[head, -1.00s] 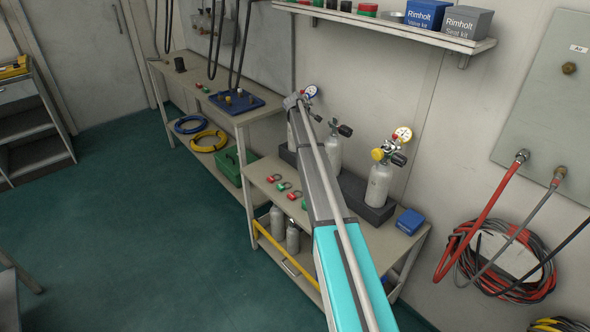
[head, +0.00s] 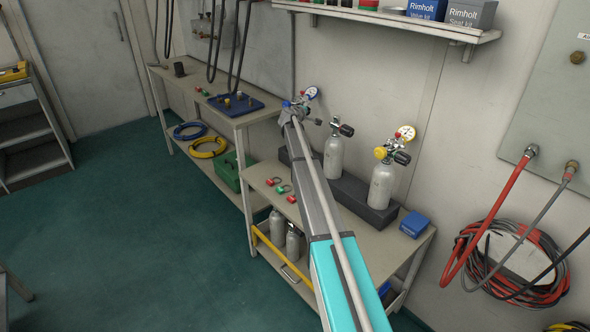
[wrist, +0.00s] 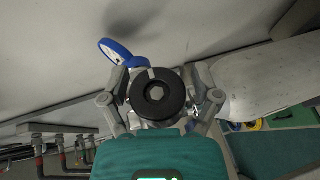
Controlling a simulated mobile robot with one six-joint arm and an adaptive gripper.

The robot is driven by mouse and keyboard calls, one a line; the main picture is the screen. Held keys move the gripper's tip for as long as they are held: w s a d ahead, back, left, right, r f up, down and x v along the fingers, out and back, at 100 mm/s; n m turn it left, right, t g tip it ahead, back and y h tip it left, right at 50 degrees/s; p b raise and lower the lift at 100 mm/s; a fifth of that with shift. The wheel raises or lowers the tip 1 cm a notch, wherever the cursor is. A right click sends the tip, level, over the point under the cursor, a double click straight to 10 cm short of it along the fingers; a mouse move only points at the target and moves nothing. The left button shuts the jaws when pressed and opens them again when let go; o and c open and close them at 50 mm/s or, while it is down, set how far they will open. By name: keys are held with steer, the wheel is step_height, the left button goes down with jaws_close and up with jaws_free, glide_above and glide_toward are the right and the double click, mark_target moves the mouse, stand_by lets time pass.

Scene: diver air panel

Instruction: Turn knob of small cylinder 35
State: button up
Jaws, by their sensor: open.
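A round black knob (wrist: 157,96) with a hexagonal centre faces me in the wrist view. My gripper (wrist: 159,85) is open, with one finger on each side of this knob. Whether the fingers touch it I cannot tell. Metal valve parts show behind the knob, and a blue-rimmed gauge (wrist: 117,52) stands at its upper left. In the head view my arm reaches to the leftmost cylinder's valve, beside a gauge (head: 311,93); that cylinder's body is mostly hidden behind the arm. No number 35 is readable.
A middle cylinder (head: 333,157) with a black knob and a right cylinder (head: 381,187) with a yellow-capped valve stand in a dark block (head: 350,191) on the bench. A blue box (head: 414,224) lies at the right. A shelf (head: 400,19) hangs above; red and green rings lie in front.

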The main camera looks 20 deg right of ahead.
steer(key=p+v, duration=0.4)
steer(key=v, duration=1)
steer(key=s+a+f+m+g+y, duration=0.1)
steer(key=s+a+f+m+g, duration=0.1)
steer(key=s, duration=0.8)
steer(key=s+a+f+m+g+y+p, duration=0.1)
steer(key=s+a+f, duration=0.4)
steer(key=s, duration=0.6)
steer(key=shift+s+a+f+m+g+y, duration=0.15)
steer(key=shift+s+f+m+g+y, duration=0.15)
steer(key=shift+m+g+y, duration=0.7)
